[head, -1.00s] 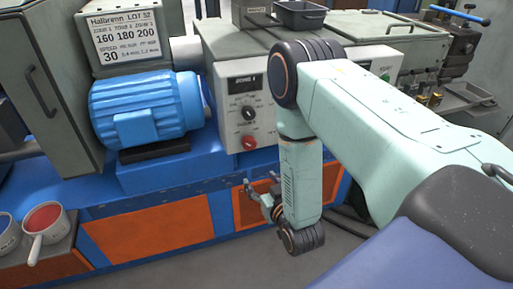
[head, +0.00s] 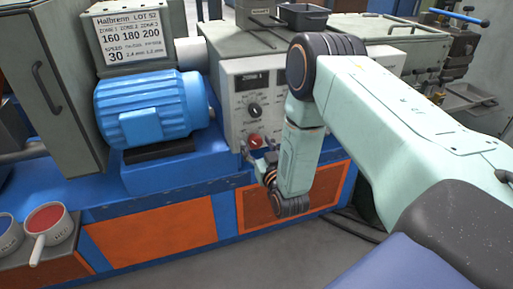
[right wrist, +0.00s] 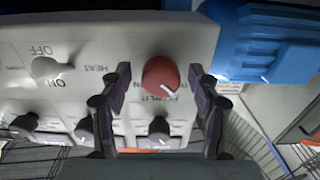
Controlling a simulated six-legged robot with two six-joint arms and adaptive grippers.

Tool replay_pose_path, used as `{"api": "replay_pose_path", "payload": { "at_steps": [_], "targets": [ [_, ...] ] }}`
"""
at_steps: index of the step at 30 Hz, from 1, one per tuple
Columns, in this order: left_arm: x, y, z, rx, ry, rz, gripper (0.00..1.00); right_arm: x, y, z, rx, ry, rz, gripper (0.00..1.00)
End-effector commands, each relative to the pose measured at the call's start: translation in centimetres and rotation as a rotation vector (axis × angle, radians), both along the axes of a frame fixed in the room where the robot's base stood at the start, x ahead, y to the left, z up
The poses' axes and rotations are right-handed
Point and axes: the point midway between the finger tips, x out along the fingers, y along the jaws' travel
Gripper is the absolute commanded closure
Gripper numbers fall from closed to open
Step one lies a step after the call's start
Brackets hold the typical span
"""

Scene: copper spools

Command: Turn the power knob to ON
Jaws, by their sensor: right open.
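The power knob (head: 255,141) is red and round, low on the white control panel (head: 232,100) in the head view. In the right wrist view the red knob (right wrist: 161,75) shows large, with a white pointer mark toward its lower right and an upside-down label beside it. My right gripper (head: 258,156) is open at the knob, its fingers seen on either side of it in the right wrist view (right wrist: 160,71). There is a visible gap to each finger there; I cannot tell the depth between fingertips and knob. My left gripper is not in view.
A black dial (head: 253,111) sits above the red knob. The right wrist view shows a white HEAT knob (right wrist: 50,68) and several dark knobs nearby. A blue motor (head: 150,108) stands left of the panel. Pans (head: 48,225) are at lower left.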

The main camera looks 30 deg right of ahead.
Motion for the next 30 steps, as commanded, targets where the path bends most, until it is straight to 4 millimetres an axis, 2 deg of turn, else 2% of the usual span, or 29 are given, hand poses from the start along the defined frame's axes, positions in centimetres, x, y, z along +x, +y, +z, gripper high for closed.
{"api": "replay_pose_path", "payload": {
  "at_steps": [6,25,30],
  "targets": [
    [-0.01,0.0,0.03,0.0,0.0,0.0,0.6,-0.02,0.21,0.05,0.0,0.0,0.001,0.39],
    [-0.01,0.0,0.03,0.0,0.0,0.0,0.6,-0.06,0.31,0.02,0.0,0.0,0.0,0.93],
    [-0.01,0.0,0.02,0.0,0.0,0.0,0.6,-0.07,0.31,0.01,0.009,-0.002,0.0,0.93]
  ]
}}
